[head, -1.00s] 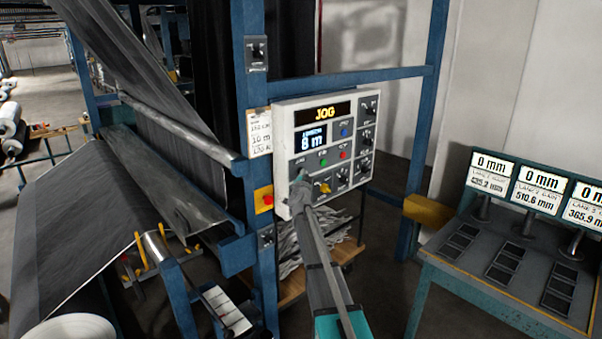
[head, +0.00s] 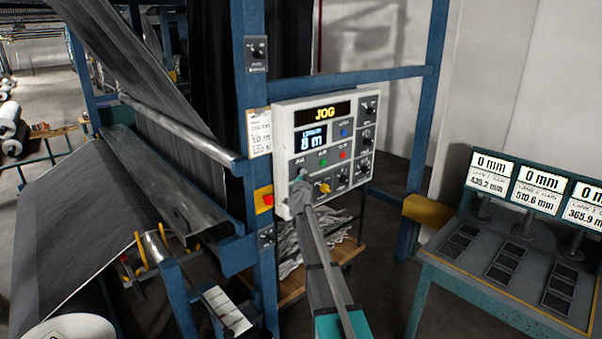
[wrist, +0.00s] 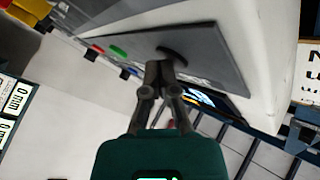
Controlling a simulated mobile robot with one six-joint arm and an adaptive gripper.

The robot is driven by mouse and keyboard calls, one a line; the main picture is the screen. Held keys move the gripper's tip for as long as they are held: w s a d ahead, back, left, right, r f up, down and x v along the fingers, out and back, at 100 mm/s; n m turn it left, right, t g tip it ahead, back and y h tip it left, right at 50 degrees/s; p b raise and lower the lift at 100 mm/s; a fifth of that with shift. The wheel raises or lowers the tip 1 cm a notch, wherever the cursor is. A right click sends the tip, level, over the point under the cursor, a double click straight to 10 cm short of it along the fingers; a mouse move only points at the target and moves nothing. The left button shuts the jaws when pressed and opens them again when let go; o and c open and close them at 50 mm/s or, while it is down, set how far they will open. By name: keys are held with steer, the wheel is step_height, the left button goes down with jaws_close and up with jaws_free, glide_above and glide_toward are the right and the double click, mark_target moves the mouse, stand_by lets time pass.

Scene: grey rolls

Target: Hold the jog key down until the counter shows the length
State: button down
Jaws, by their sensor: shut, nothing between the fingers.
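The white control box (head: 283,150) is fixed to the blue post. Its upper display (head: 325,113) reads JOG in amber. The counter (head: 311,140) below it reads 8 m. My gripper (head: 301,183) is shut and empty, with its fingertips at the lower left of the panel, where they hide the key behind them. In the wrist view my gripper (wrist: 160,68) meets the grey panel face (wrist: 205,48) at a dark round spot, seemingly touching it. A card (head: 259,132) left of the box bears a line that looks like 10 m.
Green, red and blue buttons, a yellow knob (head: 324,187) and dark knobs sit close by on the panel. A red stop button (head: 267,199) is on the post. Grey sheet (head: 75,215) runs at left. A bench with displays (head: 540,178) stands at right.

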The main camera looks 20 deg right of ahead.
steer(key=shift+s, duration=0.1)
stand_by(0.5)
steer(key=shift+s+d, duration=0.25)
steer(key=shift+s, duration=0.4)
steer(key=s, duration=0.1)
steer(key=s+d, duration=0.1)
steer(key=s, duration=0.2)
steer(key=shift+s+d, duration=0.35)
steer(key=shift+s, duration=0.05)
stand_by(0.4)
